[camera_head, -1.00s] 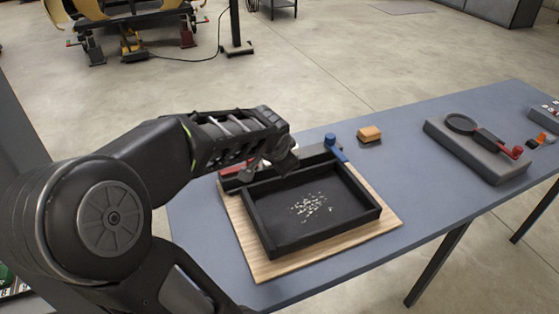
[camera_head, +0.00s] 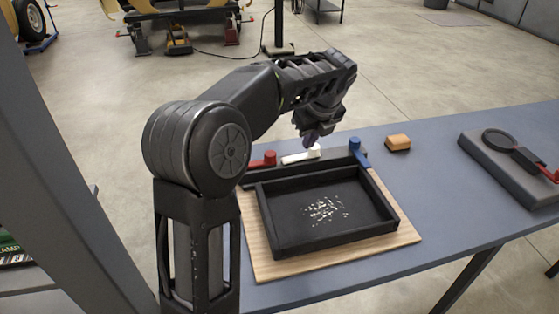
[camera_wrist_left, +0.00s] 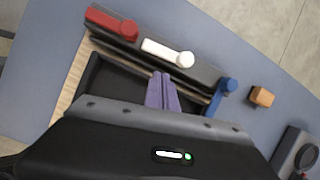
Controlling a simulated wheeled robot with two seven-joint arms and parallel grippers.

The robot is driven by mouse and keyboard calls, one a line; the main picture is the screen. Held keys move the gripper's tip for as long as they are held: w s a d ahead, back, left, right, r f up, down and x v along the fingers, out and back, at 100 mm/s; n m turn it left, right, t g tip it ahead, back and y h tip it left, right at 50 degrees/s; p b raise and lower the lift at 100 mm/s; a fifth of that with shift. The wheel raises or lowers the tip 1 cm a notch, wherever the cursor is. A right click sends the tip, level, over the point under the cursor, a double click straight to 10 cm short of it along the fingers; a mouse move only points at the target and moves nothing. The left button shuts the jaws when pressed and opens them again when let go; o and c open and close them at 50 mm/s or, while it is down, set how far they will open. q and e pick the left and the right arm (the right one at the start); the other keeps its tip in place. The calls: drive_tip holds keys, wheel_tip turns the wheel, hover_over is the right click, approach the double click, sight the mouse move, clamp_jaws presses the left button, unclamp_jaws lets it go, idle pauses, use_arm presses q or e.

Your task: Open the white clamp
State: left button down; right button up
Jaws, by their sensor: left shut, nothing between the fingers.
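The white clamp (camera_head: 301,156) is a lever with a round knob on the dark bar behind the black tray. In the left wrist view the white clamp (camera_wrist_left: 168,52) lies along the bar, between the red clamp (camera_wrist_left: 111,24) and the blue clamp (camera_wrist_left: 221,95). The red clamp (camera_head: 263,160) also lies along the bar, while the blue clamp (camera_head: 358,153) points across it. My left gripper (camera_head: 310,141) is shut and empty, above and close to the white clamp's knob in the head view. Its purple fingers (camera_wrist_left: 162,88) appear beside the white clamp, over the tray side. My right gripper is out of view.
The black tray (camera_head: 388,226) holds small pale pieces and sits on a wooden board (camera_head: 408,232) on the blue-grey table (camera_head: 445,180). An orange-brown block (camera_head: 397,142) is right of the blue clamp. A grey box with a magnifier-like tool (camera_head: 510,160) lies farther right.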

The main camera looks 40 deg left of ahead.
sight(301, 154)
use_arm(q)
drive_tip(key=shift+s+d+f+m, duration=0.1)
drive_tip(key=shift+s+m, duration=0.25)
drive_tip(key=shift+m, duration=0.55)
drive_tip(key=shift+f, duration=0.15)
drive_tip(key=x, duration=1)
drive_tip(key=shift+s+p, duration=0.15)
drive_tip(key=shift+p, duration=0.2)
